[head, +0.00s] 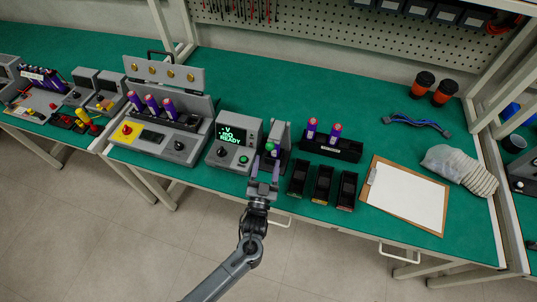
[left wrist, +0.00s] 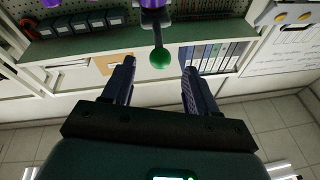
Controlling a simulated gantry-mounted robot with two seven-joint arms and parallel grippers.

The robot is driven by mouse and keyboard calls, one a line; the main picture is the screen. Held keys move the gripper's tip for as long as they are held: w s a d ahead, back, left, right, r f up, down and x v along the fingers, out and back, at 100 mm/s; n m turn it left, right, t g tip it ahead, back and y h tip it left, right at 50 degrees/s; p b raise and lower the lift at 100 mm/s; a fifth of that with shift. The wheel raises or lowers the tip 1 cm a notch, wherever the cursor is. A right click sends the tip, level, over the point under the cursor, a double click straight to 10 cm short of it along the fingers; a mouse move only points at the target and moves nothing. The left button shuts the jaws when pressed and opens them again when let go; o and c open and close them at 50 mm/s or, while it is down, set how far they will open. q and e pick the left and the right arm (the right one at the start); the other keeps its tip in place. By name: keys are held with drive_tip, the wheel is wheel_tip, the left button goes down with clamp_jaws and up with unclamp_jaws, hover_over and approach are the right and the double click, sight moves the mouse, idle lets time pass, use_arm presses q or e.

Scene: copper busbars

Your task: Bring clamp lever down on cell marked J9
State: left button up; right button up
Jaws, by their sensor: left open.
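The clamp stand (head: 280,135) is a grey upright fixture on the green bench, right of the small tester. Its lever ends in a green ball knob (head: 270,147), and a purple cell shows beside it. In the left wrist view the green knob (left wrist: 159,58) hangs on a dark stem below a purple cell (left wrist: 155,4). My left gripper (head: 264,170) is open just in front of the knob. In the left wrist view the knob appears in the gap between the open fingers (left wrist: 158,75), apart from both. No J9 mark is readable. My right gripper is not in view.
A black rack (head: 330,147) with two purple cells and several black bins (head: 322,184) stand close right. A clipboard (head: 405,195) lies further right. A larger charger-like unit (head: 155,130) holds purple cells at left.

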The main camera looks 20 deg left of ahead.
use_arm(q)
drive_tip(key=a+v, duration=0.1)
drive_tip(key=v, duration=0.5)
drive_tip(key=shift+d, duration=0.5)
drive_tip(key=s+a+f+g+h, duration=0.1)
drive_tip(key=s+a+f+g, duration=0.2)
drive_tip(key=s+a+g, duration=0.35)
drive_tip(key=s+r+m+g+h, duration=0.1)
drive_tip(key=s+r+g+h, duration=0.2)
drive_tip(key=s+g, duration=1.1)
drive_tip(key=s+r+t+p, duration=0.1)
drive_tip(key=r+p, duration=1.4)
drive_tip(key=s+r+t+p, duration=0.2)
drive_tip(key=r+p, duration=1.4)
drive_tip(key=shift+s, duration=0.25)
